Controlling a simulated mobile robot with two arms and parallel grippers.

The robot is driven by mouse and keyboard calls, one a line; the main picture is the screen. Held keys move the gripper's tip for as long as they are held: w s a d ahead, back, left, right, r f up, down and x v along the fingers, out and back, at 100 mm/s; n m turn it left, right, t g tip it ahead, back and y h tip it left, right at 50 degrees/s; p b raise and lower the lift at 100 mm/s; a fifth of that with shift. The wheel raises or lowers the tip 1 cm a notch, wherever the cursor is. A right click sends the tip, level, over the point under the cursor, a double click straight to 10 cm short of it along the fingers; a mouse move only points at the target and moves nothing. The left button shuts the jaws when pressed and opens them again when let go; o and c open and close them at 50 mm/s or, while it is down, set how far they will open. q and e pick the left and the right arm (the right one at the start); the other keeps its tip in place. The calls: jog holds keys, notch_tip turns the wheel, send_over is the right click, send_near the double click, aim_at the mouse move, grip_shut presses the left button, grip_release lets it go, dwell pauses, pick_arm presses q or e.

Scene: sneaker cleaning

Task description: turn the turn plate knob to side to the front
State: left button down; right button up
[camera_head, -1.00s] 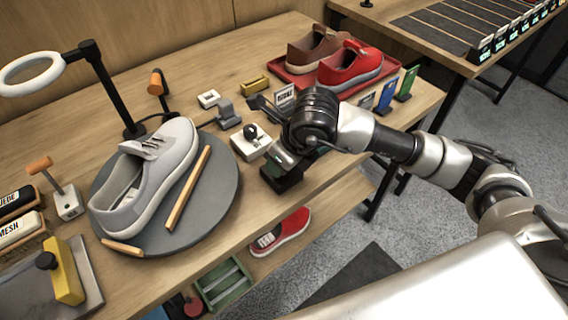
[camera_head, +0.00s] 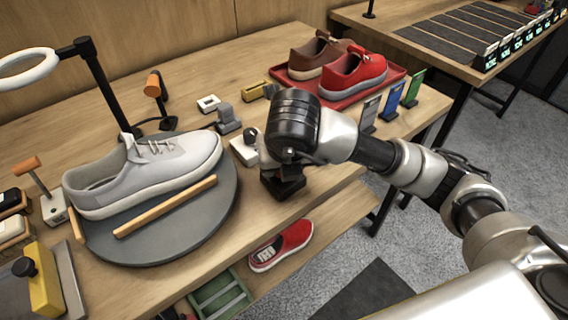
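The round grey turn plate (camera_head: 195,232) lies on the wooden bench at the left, with a grey sneaker (camera_head: 150,172) on it. The sneaker's toe points right. An orange-brown bar (camera_head: 165,206) lies along the front of the shoe. A small white box (camera_head: 243,151) with a black knob (camera_head: 251,134) stands just right of the plate. My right gripper (camera_head: 283,183) points down just in front and right of this box. Its wrist partly covers the box, and I cannot see the gap between its fingers or whether it touches the knob. My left gripper is out of view.
A red tray (camera_head: 396,73) holds a brown shoe (camera_head: 318,55) and a red shoe (camera_head: 352,78) at the back. A ring lamp (camera_head: 28,68) stands at the left. A yellow-handled tool (camera_head: 45,280) lies front left. A red shoe (camera_head: 281,246) sits on the lower shelf.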

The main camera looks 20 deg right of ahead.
dwell(0.4)
jog(key=o, duration=0.9)
jog(key=shift+o, duration=0.2)
jog(key=p+v, duration=0.2)
jog(key=v, duration=0.8)
jog(key=shift+s+r+p, duration=0.2)
jog(key=shift+r+p, duration=0.15)
jog(key=shift+p, duration=0.05)
jog(key=shift+a, duration=0.1)
